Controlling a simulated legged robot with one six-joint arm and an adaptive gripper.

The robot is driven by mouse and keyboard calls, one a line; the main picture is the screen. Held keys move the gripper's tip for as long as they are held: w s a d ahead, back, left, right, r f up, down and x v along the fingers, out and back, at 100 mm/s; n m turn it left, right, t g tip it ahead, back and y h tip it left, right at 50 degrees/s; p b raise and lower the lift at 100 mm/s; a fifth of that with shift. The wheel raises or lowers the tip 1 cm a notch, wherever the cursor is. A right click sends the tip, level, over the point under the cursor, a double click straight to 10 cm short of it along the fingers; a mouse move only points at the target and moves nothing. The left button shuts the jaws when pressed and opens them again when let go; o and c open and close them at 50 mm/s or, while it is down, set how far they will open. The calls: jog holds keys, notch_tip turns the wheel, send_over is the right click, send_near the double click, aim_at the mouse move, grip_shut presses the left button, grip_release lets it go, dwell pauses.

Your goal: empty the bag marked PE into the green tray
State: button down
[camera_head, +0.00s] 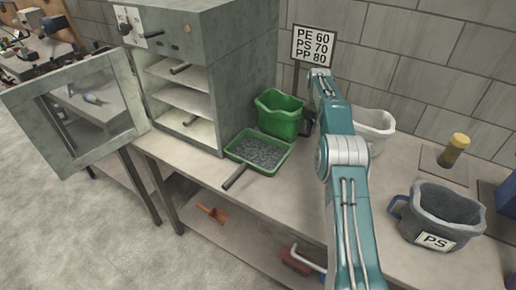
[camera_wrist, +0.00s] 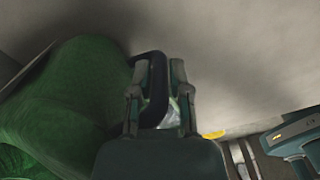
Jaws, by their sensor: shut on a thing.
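A green bag (camera_head: 280,115) is at the back of the bench, just behind the green tray (camera_head: 246,165). No PE mark shows on its visible sides. The tray has a dark handle at its front, and grey pellets (camera_head: 262,152) cover its bottom. My gripper (camera_head: 309,122) is at the bag's right side, shut on its dark handle. The wrist view shows the handle (camera_wrist: 152,68) between the fingers (camera_wrist: 155,92) and the green bag (camera_wrist: 65,95) filling the left. The bag looks roughly upright; I cannot tell whether it touches the bench.
An open oven (camera_head: 185,75) with shelves stands left of the tray, its door (camera_head: 85,110) swung outward. A sign (camera_head: 313,46) reads PE 60, PS 70, PP 80. A white bag (camera_head: 378,125) is partly behind my arm. A grey PS bag (camera_head: 440,210) and a yellow-capped jar (camera_head: 454,150) stand right.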

jog(key=shift+s+a, duration=0.1)
jog(key=shift+a, duration=0.05)
jog(key=shift+r, duration=0.15)
